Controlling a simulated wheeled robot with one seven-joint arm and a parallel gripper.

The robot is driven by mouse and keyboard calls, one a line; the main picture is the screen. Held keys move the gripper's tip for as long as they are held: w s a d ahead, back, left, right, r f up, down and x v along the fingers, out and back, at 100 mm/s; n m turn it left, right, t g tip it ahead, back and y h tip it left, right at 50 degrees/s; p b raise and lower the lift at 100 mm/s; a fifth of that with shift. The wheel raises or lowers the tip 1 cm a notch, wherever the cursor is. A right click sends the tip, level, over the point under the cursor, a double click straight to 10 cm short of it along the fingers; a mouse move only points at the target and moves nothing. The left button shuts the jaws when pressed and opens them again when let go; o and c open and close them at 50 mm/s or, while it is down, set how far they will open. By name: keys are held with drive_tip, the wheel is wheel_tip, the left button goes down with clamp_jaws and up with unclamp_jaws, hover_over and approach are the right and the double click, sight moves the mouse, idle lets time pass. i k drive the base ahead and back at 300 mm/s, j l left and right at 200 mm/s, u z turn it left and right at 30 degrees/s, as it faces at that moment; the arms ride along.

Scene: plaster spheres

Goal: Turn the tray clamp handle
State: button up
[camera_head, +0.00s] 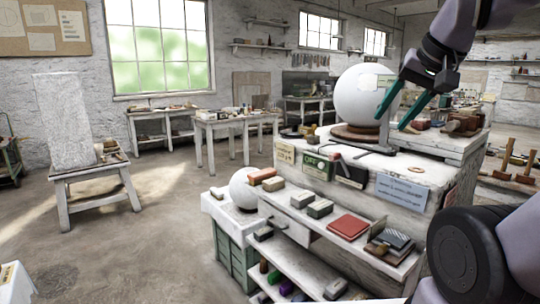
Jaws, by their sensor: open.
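My gripper (392,122) hangs from the upper right, its two teal fingers apart and pointing down. It appears empty. The fingers overlap the right side of a large white plaster sphere (356,93) in the picture; I cannot tell whether they touch it. The sphere rests on a round brown base (356,132) on the plaster-covered bench top. Just in front of the base, below the fingertips, lies a thin dark metal bar (366,148), which may be the tray clamp handle. Its exact shape is too small to tell.
Blocks and a red book (348,227) lie along that shelf. Signs hang on the bench front. A raised board (436,142) with stones stands at right. Open floor lies left.

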sight(453, 125)
drive_tip(key=i+j+z, duration=0.1)
drive_tip(key=j, duration=0.5)
drive_tip(key=i+j+z, duration=0.1)
drive_tip(key=j, duration=0.55)
drive_tip(key=i+j+z, duration=0.2)
drive_tip(key=z, duration=0.75)
drive_tip(key=i+j+z, duration=0.2)
drive_tip(key=j, duration=0.3)
drive_tip(key=j+z, duration=0.15)
drive_tip(key=j, duration=0.35)
drive_tip(key=i+j+z, duration=0.2)
drive_tip(key=j, duration=1)
drive_tip(key=i, duration=0.05)
